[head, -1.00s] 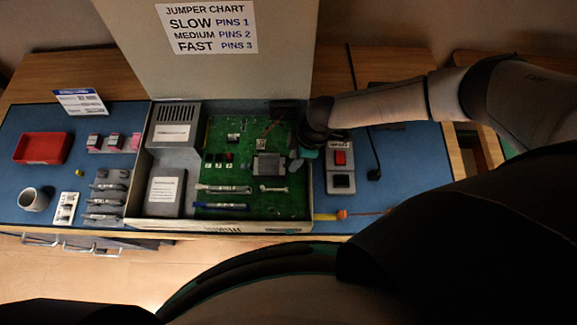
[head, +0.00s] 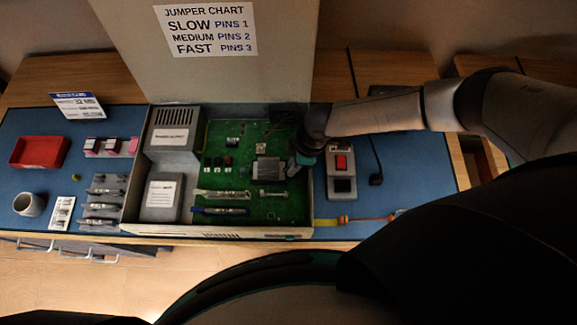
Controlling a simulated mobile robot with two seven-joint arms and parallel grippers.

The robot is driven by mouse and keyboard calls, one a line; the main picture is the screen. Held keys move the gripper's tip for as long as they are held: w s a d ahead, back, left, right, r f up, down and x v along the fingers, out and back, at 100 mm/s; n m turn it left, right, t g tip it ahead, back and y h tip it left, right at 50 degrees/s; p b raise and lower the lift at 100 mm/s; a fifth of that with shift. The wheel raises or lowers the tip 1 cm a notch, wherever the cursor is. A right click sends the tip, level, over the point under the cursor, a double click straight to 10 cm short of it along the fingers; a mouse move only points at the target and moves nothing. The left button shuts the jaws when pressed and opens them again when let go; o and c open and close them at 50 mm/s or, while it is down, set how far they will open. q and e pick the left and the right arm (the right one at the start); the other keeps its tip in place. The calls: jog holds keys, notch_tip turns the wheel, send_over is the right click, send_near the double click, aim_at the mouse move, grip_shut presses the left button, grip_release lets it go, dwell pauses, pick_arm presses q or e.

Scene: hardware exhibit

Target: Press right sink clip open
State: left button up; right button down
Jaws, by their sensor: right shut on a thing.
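A grey heat sink (head: 268,170) sits on the green circuit board (head: 240,130) inside the open case. A small pale piece (head: 291,169) at its right side seems to be the right sink clip; it is too small to tell whether it is open or closed. My left gripper is not in view.
The case's raised lid (head: 200,80) stands behind the board, and its right wall (head: 310,205) is close to my gripper. A red tray (head: 39,151) and a mug (head: 29,204) are at far left.

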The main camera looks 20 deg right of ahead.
jog(key=shift+s+d+f, duration=0.2)
jog(key=shift+d+f, duration=0.1)
jog(key=shift+d, duration=0.25)
jog(key=shift+s+d+f, duration=0.15)
jog(key=shift+d+f, duration=0.15)
jog(key=shift+d, duration=0.2)
dwell(0.8)
jog(key=c, duration=1.1)
grip_release()
jog(key=shift+a, duration=0.1)
jog(key=shift+w+a+r, duration=0.1)
jog(key=shift+r, duration=0.1)
jog(key=a+p+v, duration=0.1)
jog(key=p+v, duration=0.5)
jog(key=shift+w+a+r+p, duration=0.2)
jog(key=shift+r+p, duration=0.1)
jog(key=shift+r, duration=0.25)
